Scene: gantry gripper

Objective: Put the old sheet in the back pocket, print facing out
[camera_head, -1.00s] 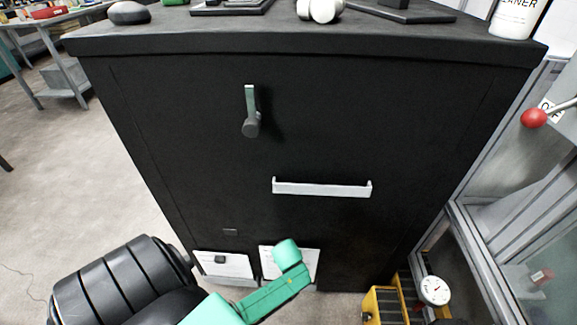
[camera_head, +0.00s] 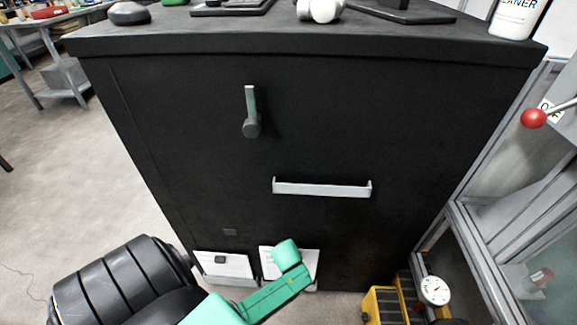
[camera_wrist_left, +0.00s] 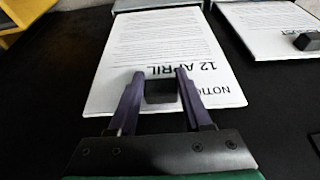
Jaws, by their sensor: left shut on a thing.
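A white sheet (camera_wrist_left: 165,45) printed "NOTICE 12 APRIL" lies flat against the black cabinet face, print facing out. It appears upside down in the left wrist view. In the head view the sheet (camera_head: 306,262) is low on the cabinet, partly hidden by my green left arm. My left gripper (camera_wrist_left: 160,84) is shut on a black block (camera_wrist_left: 160,92) at the sheet's heading edge. A grey ledge (camera_wrist_left: 150,4) meets the sheet's far edge; whether the sheet is inside it cannot be told. A second printed sheet (camera_head: 223,264) with a black block hangs beside it. My right gripper is not in view.
A light rail (camera_head: 322,188) and a hook-like handle (camera_head: 250,112) are on the cabinet (camera_head: 180,130) above. A yellow unit (camera_head: 384,305) with a round gauge (camera_head: 435,290) stands at lower right. A red-knobbed lever (camera_head: 533,118) sticks out at the right.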

